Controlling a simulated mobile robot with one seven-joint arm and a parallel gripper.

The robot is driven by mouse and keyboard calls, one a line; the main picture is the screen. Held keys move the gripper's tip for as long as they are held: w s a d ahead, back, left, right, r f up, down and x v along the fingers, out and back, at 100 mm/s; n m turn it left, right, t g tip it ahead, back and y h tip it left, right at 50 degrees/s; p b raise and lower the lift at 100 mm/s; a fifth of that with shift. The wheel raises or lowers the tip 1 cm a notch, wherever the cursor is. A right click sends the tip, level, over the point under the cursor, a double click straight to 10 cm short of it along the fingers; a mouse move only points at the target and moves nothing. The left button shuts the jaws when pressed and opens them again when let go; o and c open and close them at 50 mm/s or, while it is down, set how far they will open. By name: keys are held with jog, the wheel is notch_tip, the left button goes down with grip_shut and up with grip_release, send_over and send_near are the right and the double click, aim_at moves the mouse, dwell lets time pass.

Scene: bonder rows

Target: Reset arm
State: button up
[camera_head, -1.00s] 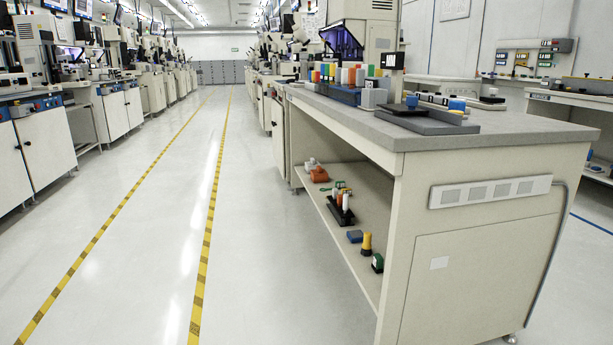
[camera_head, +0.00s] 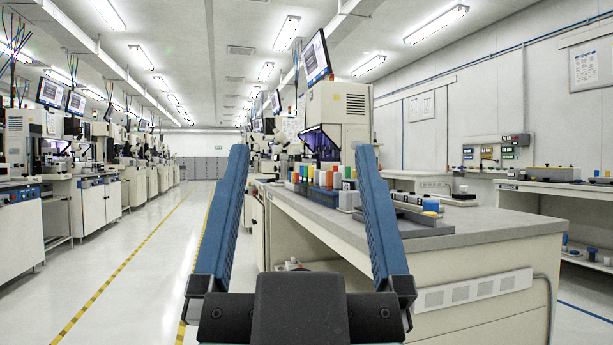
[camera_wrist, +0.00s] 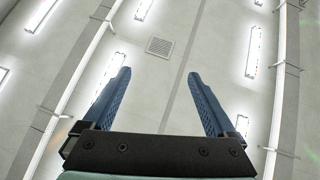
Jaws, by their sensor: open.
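My gripper (camera_head: 300,165) stands upright in the middle of the head view, its two blue ribbed fingers spread wide apart with nothing between them. Its dark palm fills the bottom centre and hides part of the workbench and the floor line. In the wrist view my gripper (camera_wrist: 158,78) also shows open and empty, pointing up at the ceiling (camera_wrist: 170,20) with its lamps and a square vent.
A grey-topped workbench (camera_head: 478,224) stands at right, with coloured bottles (camera_head: 328,178) and small trays on it. White machines (camera_head: 95,203) line the left. A clear aisle (camera_head: 140,275) with yellow floor lines runs between. Another bench (camera_head: 560,190) stands far right.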

jog(key=shift+s+d+r+t, duration=0.15)
jog(key=shift+s+r+t, duration=0.15)
jog(key=shift+s+r, duration=0.35)
